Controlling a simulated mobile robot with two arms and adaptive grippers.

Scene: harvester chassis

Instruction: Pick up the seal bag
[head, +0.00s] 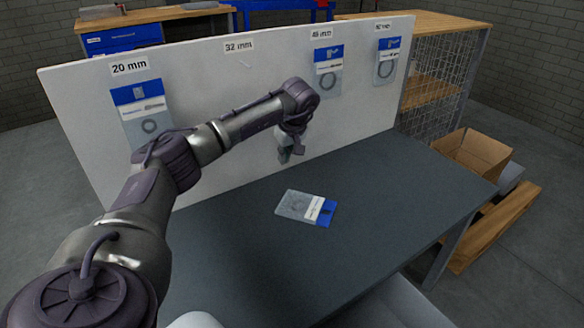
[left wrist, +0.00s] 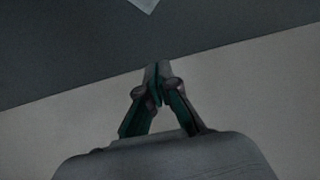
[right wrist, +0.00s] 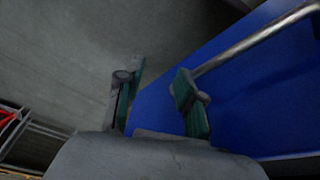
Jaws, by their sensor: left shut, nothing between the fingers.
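A seal bag (head: 306,207) with a clear part and a blue and white label lies flat on the dark table. Its edge shows at the top of the left wrist view (left wrist: 146,4). My left gripper (head: 284,157) is shut and empty above the table, near the white board and behind the bag in the head view. In the left wrist view its fingertips (left wrist: 157,70) meet. Three other seal bags hang on the board, under the 20 mm (head: 142,112), 48 mm (head: 328,72) and rightmost (head: 386,62) labels. The place under the 32 mm label is bare. My right gripper (right wrist: 157,85) is open and empty.
The white board (head: 220,85) stands along the back of the dark table (head: 380,190). A cardboard box (head: 472,155) and a wire-sided shelf (head: 435,75) stand at the right. A blue surface with a metal rail (right wrist: 250,100) is close to my right gripper.

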